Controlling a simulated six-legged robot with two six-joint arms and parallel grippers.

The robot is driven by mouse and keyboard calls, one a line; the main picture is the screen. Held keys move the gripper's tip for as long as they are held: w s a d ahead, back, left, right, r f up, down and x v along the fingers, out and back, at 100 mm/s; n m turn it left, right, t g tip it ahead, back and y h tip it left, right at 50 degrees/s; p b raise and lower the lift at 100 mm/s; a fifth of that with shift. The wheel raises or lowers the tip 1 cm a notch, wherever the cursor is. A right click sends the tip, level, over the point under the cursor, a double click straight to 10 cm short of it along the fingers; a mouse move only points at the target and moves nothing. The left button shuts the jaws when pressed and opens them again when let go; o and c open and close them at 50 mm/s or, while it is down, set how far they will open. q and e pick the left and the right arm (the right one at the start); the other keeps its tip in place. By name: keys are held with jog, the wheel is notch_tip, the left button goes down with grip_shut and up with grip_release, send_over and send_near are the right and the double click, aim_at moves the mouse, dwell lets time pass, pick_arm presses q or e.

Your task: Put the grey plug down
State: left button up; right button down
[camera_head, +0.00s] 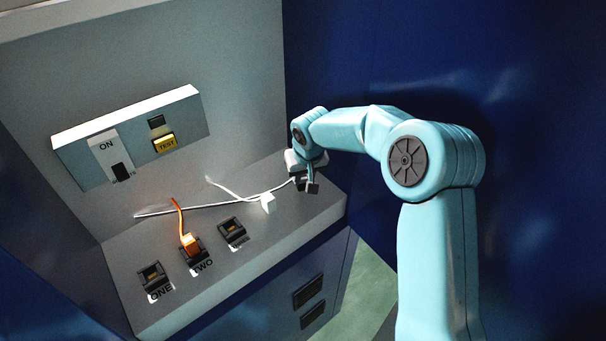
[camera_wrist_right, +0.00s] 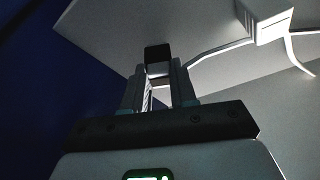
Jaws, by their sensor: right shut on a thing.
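My right gripper (camera_head: 306,184) is over the right end of the grey ledge, at the end of the blue arm. A white cable (camera_head: 232,203) runs left from the gripper along the ledge. The plug looks close to the ledge surface (camera_wrist_right: 125,28), but I cannot tell whether it touches. The fingers hide part of the plug. My left gripper is not in view.
An orange plug (camera_head: 190,243) sits in socket TWO. Socket ONE (camera_head: 152,276) and a third socket (camera_head: 232,232) are empty. A switch panel (camera_head: 130,135) is on the back wall.

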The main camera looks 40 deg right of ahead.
jog(key=shift+s, duration=0.1)
jog(key=shift+f, duration=0.2)
jog(key=c, duration=1.3)
grip_release()
jog(key=shift+f+b, duration=0.1)
jog(key=shift+b, duration=0.2)
jog(key=o, duration=0.4)
jog(key=shift+r+p, duration=0.3)
jog(key=shift+p, duration=0.05)
jog(key=shift+r, duration=0.3)
jog(key=b+v, duration=0.1)
jog(key=v, duration=1)
jog(key=shift+s+b, duration=0.15)
jog(key=shift+b, duration=0.15)
